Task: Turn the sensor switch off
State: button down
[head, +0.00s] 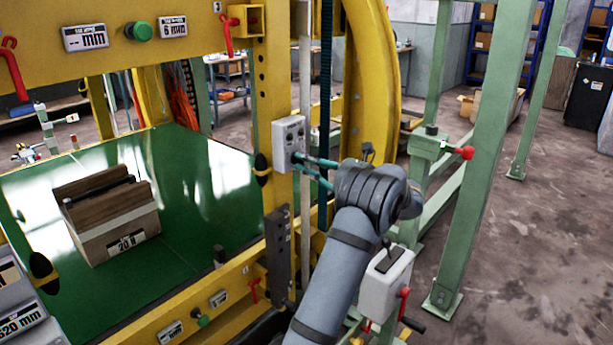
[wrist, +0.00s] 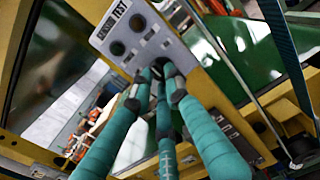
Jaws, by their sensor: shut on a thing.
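The sensor test panel is a small grey box (head: 287,136) on the yellow post in the head view. In the wrist view the panel (wrist: 133,32) carries a TEST label, two dark round parts and small toggles or lamps. My gripper (head: 300,164) reaches its lower right edge from the right. In the wrist view my gripper's teal fingers (wrist: 163,76) come together at the panel's lower end. They are shut on a small dark part there, which appears to be the sensor switch. The fingertips mostly hide it, so its position cannot be told.
A green table (head: 190,165) bears a wooden block (head: 112,210) at left. A green post (head: 480,160) and a grey lever box (head: 385,285) stand at right. Open floor lies beyond.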

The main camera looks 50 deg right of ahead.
jog(key=n+b, duration=0.4)
jog(key=b, duration=0.1)
jog(key=shift+f+n+b, duration=0.3)
jog(key=shift+f+b, duration=0.05)
jog(key=shift+f, duration=0.05)
jog(key=n+b, duration=0.2)
jog(key=b, duration=0.1)
jog(key=shift+r+n, duration=0.1)
jog(key=shift+n, duration=0.3)
jog(key=shift+r+n+b, duration=0.1)
jog(key=shift+n+b, duration=0.4)
jog(key=shift+b, duration=0.05)
jog(key=shift+r, duration=0.1)
jog(key=c, duration=1.7)
grip_release()
jog(key=s, duration=1.2)
jog(key=shift+a, duration=0.35)
